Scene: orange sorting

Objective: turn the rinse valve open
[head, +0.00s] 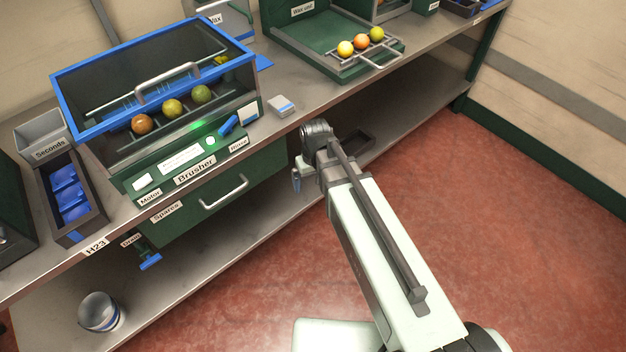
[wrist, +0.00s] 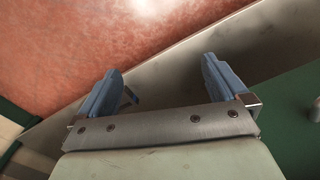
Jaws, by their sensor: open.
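The brusher (head: 195,172) is a dark green machine on the bench with a blue-framed clear lid. Its front panel has a label reading Rinse (head: 238,143), and a blue lever (head: 228,125), which I take as the rinse valve, lies slanted just above it. My gripper (head: 297,180) is low in front of the bench, below and right of the lever and apart from it; the arm hides most of it. In the wrist view, my gripper (wrist: 163,85) has its two blue fingers wide apart with nothing between them. The rinse lever is not identifiable in that view.
A blue-handled drain valve (head: 150,262) hangs under the bench. A drawer (head: 222,195) with a metal handle sits below the panel. A grey-and-blue box (head: 283,106) lies right of the lever. A bucket (head: 100,312) stands on the lower shelf. The red floor (head: 520,230) is clear.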

